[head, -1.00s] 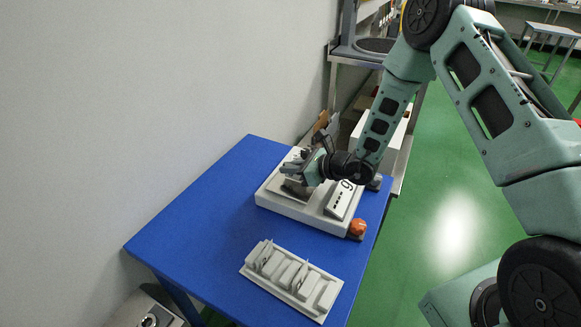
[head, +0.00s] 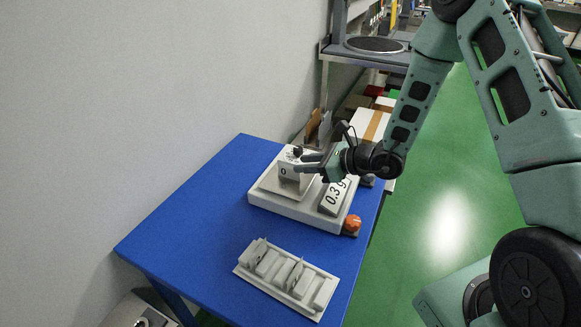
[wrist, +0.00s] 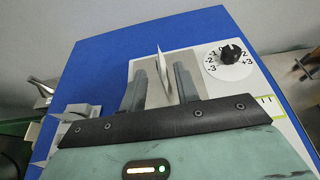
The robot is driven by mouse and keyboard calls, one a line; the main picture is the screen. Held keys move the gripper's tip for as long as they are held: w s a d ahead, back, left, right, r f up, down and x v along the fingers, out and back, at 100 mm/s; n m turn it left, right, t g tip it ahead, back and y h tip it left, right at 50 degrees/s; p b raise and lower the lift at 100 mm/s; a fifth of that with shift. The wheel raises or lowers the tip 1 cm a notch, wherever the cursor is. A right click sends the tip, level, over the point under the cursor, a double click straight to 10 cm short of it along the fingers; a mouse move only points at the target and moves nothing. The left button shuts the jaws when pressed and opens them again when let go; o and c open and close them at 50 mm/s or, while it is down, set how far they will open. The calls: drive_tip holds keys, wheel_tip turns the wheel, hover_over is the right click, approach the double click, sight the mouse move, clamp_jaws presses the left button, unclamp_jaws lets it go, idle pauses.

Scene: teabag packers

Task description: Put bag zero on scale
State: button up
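The scale (head: 272,206) is a light box with a plate (head: 268,183) on top and a display (head: 335,196) reading about 0.3 g. Bag zero (head: 284,171), a thin pale bag marked 0, stands upright on the plate. My gripper (head: 308,162) is just right of the bag in the head view. In the wrist view, my gripper (wrist: 161,88) is open. The thin bag (wrist: 161,72) shows edge-on between and beyond its fingers, with gaps on both sides. The bag's lower part is hidden there.
An orange button (head: 352,223) is at the scale's right front. A black dial (wrist: 231,53) sits on the scale. The table's left side is clear.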

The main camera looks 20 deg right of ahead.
drive_tip(key=s+a+r+n+g+y, duration=0.1)
drive_tip(key=s+a+r+n+g, duration=0.45)
drive_tip(key=s, duration=0.25)
drive_tip(key=s+a+r+n+g+y, duration=0.1)
drive_tip(key=s+a+r+n+g, duration=0.3)
drive_tip(key=s+a+n, duration=0.35)
drive_tip(key=s+d+r+n+h, duration=0.1)
drive_tip(key=s+r+n+h, duration=0.1)
drive_tip(key=s+n+h, duration=0.3)
drive_tip(key=s+d+r+n+h, duration=0.1)
drive_tip(key=s+r+n+h, duration=0.1)
drive_tip(key=s+n+h, duration=0.4)
drive_tip(key=s+n, duration=0.5)
drive_tip(key=n, duration=0.5)
drive_tip(key=shift+s+n, duration=0.3)
drive_tip(key=shift+d+r, duration=0.1)
drive_tip(key=shift+d, duration=0.05)
